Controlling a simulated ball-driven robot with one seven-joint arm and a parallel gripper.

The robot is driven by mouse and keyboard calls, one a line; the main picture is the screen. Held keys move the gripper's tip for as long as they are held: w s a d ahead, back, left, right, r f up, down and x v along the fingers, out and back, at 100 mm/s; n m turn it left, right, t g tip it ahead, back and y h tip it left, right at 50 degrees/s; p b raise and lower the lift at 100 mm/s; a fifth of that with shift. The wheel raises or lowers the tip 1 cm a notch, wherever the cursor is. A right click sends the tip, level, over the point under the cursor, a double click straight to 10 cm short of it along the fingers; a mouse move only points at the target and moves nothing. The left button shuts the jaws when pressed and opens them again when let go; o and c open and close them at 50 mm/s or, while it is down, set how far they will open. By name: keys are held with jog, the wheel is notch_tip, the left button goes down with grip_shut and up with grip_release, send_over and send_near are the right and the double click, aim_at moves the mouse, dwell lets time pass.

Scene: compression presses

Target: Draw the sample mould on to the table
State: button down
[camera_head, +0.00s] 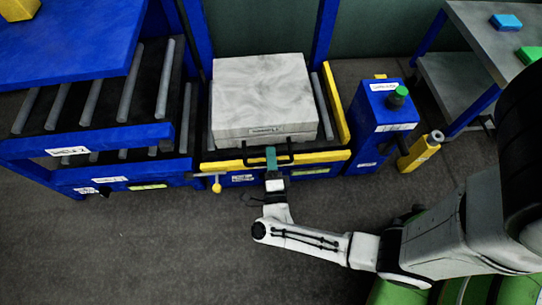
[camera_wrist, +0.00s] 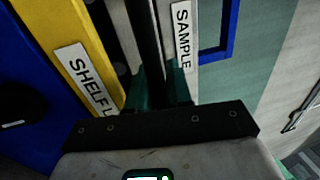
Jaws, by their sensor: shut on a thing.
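The sample mould (camera_head: 262,90) is a grey marbled block lying on a roller bed between two blue posts. Its front label reads SAMPLE in the wrist view (camera_wrist: 182,37). A black bar handle (camera_head: 240,163) runs along its front side. My gripper (camera_head: 271,158) has green fingers and is shut on this handle near its middle. In the wrist view the dark handle bar (camera_wrist: 146,45) runs between the green fingers (camera_wrist: 163,92). The bed has a yellow front edge (camera_head: 325,157) below the handle. I cannot tell which surface is the table.
A blue roller rack (camera_head: 150,137) stands at left. A blue box with a green button (camera_head: 398,97) and a yellow post (camera_head: 418,152) stand at right. A grey bench (camera_head: 490,45) is at upper right. A yellow-knobbed lever (camera_head: 217,186) sticks out at the front. The floor in front is open.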

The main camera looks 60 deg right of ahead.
jog(key=shift+s+d, duration=0.55)
jog(key=shift+s, duration=0.2)
jog(key=shift+s+d, duration=0.5)
jog(key=shift+s, duration=0.25)
jog(key=c, duration=1.1)
grip_release()
jog(key=shift+w, duration=0.15)
jog(key=shift+a, duration=0.1)
jog(key=shift+s+a+f+p, duration=0.1)
jog(key=shift+s+a+p, duration=0.15)
jog(key=shift+a+p, duration=0.15)
jog(key=v, duration=1)
jog(key=shift+d+p, duration=0.1)
jog(key=shift+p, duration=0.25)
